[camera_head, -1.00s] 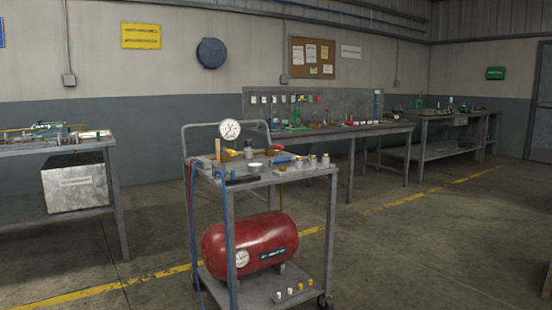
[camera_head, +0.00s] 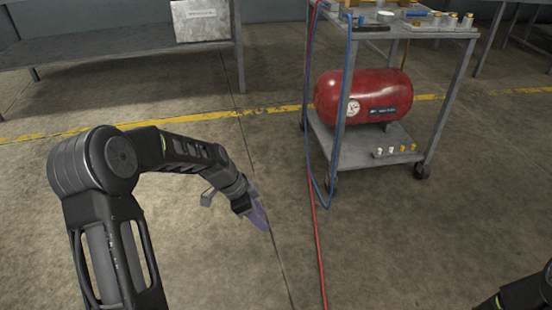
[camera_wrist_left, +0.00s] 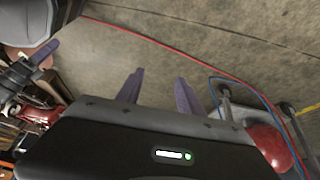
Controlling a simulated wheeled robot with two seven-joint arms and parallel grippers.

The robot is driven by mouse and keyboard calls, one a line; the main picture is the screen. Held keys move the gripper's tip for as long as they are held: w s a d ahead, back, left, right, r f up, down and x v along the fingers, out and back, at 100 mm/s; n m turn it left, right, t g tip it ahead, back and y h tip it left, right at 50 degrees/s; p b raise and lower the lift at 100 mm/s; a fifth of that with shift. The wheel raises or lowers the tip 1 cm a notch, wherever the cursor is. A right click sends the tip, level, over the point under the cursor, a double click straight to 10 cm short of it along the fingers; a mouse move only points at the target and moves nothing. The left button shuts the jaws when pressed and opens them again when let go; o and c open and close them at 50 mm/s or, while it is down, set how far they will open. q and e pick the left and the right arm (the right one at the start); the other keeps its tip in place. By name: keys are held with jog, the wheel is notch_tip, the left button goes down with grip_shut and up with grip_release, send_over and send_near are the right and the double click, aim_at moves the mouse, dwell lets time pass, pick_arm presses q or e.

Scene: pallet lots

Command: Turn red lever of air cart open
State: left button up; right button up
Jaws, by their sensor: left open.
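The air cart (camera_head: 341,140) stands right of centre in the head view, with a red tank (camera_head: 380,92) on its lower shelf. Its top is cut off by the upper picture edge, and I cannot see the red lever there. A blue-handled part (camera_head: 415,14) shows on the cart top. My left gripper (camera_head: 262,218) is low over the floor, left of the cart and apart from it. In the left wrist view its two purple fingers (camera_wrist_left: 158,78) are spread with nothing between them. My right arm (camera_head: 527,293) shows only as a dark piece at the bottom right.
Red and blue hoses (camera_head: 316,215) hang from the cart; the red one runs along the floor. A bench (camera_head: 110,52) with a metal box (camera_head: 200,22) is at upper left. Grey mechanical parts (camera_wrist_left: 20,78) show at the wrist view's left, not clearly identifiable. Floor before the cart is open.

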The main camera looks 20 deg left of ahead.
pick_arm(q)
jog(key=s+d+r+n+g+p, duration=0.1)
jog(key=s+d+r+n+p, duration=0.3)
jog(key=s+d+n+p, duration=0.75)
jog(key=s+d+r+n+p, duration=0.1)
jog(key=s+d+r+p, duration=0.2)
jog(key=s+p, duration=0.4)
jog(key=s+d+r+p, duration=0.4)
jog(key=s+d+p, duration=0.1)
jog(key=p, duration=0.5)
jog(key=shift+s+d+r+n+g, duration=0.15)
jog(key=shift+s+d+n+g, duration=0.2)
jog(key=shift+s, duration=0.55)
pick_arm(e)
notch_tip(320, 180, up, 31)
jog(key=s+a, duration=0.1)
jog(key=s, duration=0.1)
jog(key=shift+s+a+g, duration=0.25)
jog(key=shift+a+g, duration=0.05)
pick_arm(q)
jog(key=shift+c, duration=0.8)
pick_arm(e)
jog(key=shift+n, duration=0.3)
